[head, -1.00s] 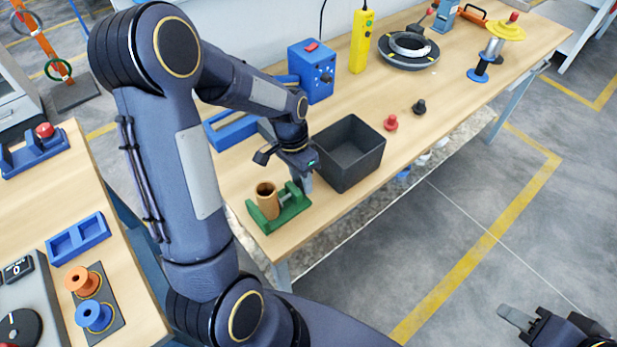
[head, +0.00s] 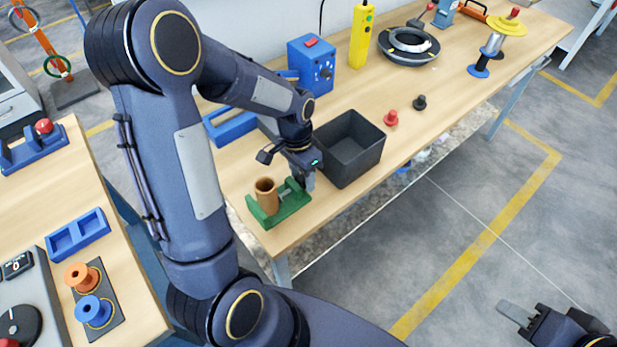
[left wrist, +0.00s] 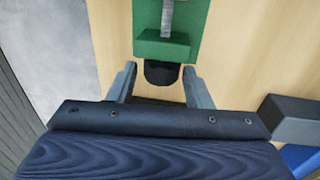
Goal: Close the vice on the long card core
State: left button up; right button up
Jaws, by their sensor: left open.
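The green vice (head: 287,212) stands near the front edge of the workbench. The brown card core (head: 266,197) stands upright in it, at its left end. My left gripper (head: 306,181) is at the right end of the vice, pointing down. In the left wrist view the green vice (left wrist: 153,48) shows with a grey screw (left wrist: 168,18) and a dark rounded knob (left wrist: 162,74). The left gripper's fingers (left wrist: 160,80) are open, one on each side of the knob, with gaps. The core is out of that view. My right gripper (head: 515,313) is far off at lower right, its jaw gap unclear.
A black open bin (head: 349,150) stands right behind my left gripper. A blue tray (head: 232,128) and a blue box (head: 311,66) are further back. A red knob (head: 391,118) and a black one (head: 419,102) stand right of the bin. Free floor lies to the right.

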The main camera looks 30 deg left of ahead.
pick_arm(q)
jog(key=shift+d+y, duration=0.2)
jog(key=shift+y, duration=0.1)
jog(key=shift+a+t, duration=0.15)
jog(key=shift+t, duration=0.15)
jog(key=y+b, duration=0.1)
jog(key=b, duration=0.1)
jog(key=d+t+y+b, duration=0.1)
jog(key=y+b, duration=0.1)
jog(key=shift+s+f, duration=0.15)
jog(key=shift+f, duration=0.25)
jog(key=shift+r+y+b, duration=0.15)
jog(key=shift+y+b, duration=0.15)
jog(key=shift+a+r, duration=0.1)
jog(key=shift+r, duration=0.1)
